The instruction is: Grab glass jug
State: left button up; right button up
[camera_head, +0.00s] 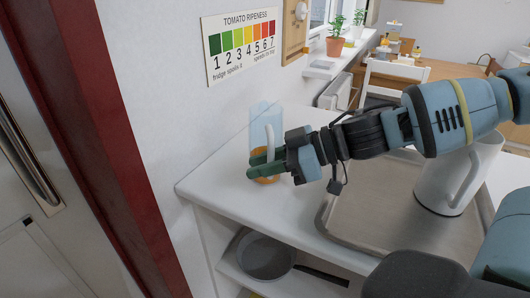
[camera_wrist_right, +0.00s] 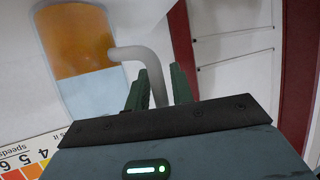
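The glass jug (camera_head: 263,117) stands near the left end of the white counter, close to the wall. It is pale blue and see-through, with orange low down and a whitish handle (camera_head: 270,142). My right gripper (camera_head: 257,164) reaches it from the right, low on the handle side, and its dark green fingers hide part of the jug. In the right wrist view the jug (camera_wrist_right: 88,92) is at the left, and its handle (camera_wrist_right: 156,70) passes between the two parted fingers (camera_wrist_right: 158,85). Firm contact with the handle is not visible. My left gripper is out of view.
A large white pitcher (camera_head: 432,182) stands on a metal tray (camera_head: 375,207) to the right, below my right arm. A dark red frame (camera_head: 100,140) rises at the left.

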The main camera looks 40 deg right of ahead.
jog(key=shift+w, duration=0.1)
grip_shut()
dwell(0.4)
jog(key=shift+r, duration=0.2)
